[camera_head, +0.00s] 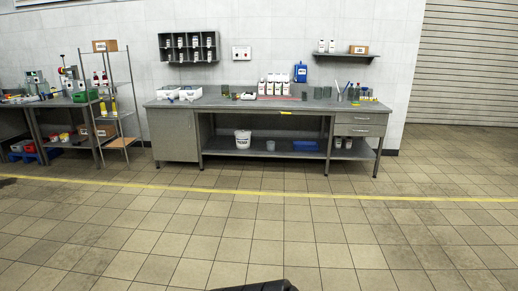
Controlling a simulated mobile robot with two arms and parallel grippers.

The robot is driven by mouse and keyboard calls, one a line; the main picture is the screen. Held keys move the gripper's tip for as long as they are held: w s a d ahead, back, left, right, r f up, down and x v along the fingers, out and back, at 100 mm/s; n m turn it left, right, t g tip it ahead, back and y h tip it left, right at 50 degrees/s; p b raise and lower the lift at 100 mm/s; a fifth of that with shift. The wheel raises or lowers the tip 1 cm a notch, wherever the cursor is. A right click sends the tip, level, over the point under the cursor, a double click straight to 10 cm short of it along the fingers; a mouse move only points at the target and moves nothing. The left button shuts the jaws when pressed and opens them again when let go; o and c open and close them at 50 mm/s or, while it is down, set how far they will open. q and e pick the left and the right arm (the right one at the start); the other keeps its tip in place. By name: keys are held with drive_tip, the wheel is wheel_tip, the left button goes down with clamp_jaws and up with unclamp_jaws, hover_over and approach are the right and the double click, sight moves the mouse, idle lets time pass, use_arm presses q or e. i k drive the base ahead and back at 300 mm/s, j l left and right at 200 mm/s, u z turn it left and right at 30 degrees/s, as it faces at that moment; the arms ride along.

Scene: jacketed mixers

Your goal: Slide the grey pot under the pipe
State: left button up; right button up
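I cannot make out a grey pot or a pipe for certain in the head view. Small dark grey containers (318,92) stand on the right part of the long grey workbench (225,103), too small to identify. Neither of my grippers is in view.
A wire shelf rack (120,115) and another bench (50,101) with equipment stand at the left. A white bucket (243,139) and a blue item (305,145) sit on the workbench's lower shelf. The tiled floor (250,235) in front is clear, crossed by a yellow line (300,195).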

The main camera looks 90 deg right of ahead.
sight(270, 145)
drive_tip(key=z, duration=2.9)
drive_tip(key=i, duration=4.85)
drive_tip(key=j+u, duration=0.05)
drive_tip(key=j, duration=0.15)
